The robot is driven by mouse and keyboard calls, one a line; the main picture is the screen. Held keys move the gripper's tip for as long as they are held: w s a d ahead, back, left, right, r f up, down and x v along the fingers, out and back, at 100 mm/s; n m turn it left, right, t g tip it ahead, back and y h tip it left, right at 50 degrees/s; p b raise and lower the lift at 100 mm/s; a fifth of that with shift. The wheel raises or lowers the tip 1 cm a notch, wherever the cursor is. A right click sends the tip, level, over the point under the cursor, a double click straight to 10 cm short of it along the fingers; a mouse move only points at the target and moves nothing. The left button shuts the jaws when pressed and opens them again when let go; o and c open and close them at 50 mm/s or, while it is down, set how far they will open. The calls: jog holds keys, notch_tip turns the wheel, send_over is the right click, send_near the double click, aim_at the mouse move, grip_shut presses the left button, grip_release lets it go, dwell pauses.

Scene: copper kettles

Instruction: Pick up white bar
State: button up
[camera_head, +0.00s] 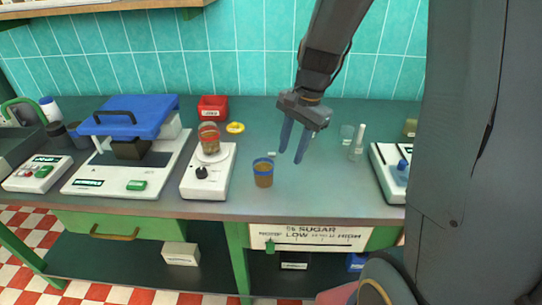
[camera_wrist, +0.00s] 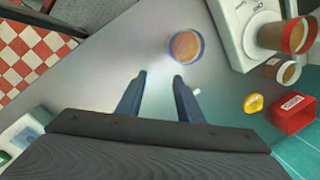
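A small white bar (camera_head: 272,154) lies on the grey-green counter in the camera_head view, just left of my gripper (camera_head: 292,155). In the camera_wrist view the white bar (camera_wrist: 196,92) shows beside the right finger, which partly hides it. My gripper (camera_wrist: 160,77) is open, its two blue-grey fingers apart and pointing down, with nothing between them. It is over the counter; its exact height above it is hard to tell.
A blue-rimmed brown cup (camera_head: 263,174) stands near the bar, left of my gripper. A white device (camera_head: 208,180) bearing a red-rimmed cup is farther left. A yellow ring (camera_head: 235,128) and red box (camera_head: 212,108) are behind. A glass (camera_head: 346,134) and white upright stick (camera_head: 358,139) stand right.

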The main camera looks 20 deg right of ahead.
aim_at(274, 153)
jog(key=w+d+f+m+y+b, duration=0.1)
jog(key=w+d+f+m+y, duration=0.15)
jog(key=w+m, duration=0.75)
jog(key=shift+w+a+f+p, duration=0.35)
jog(key=shift+a+f, duration=0.1)
jog(key=shift+f, duration=0.55)
jog(key=shift+w+a+f+p, duration=0.3)
jog(key=shift+a+f, duration=0.2)
jog(key=shift+f, duration=0.5)
jog(key=shift+w+a+f+p, duration=0.25)
jog(key=shift+w+a+f, duration=0.2)
jog(key=shift+f, duration=0.55)
grip_shut()
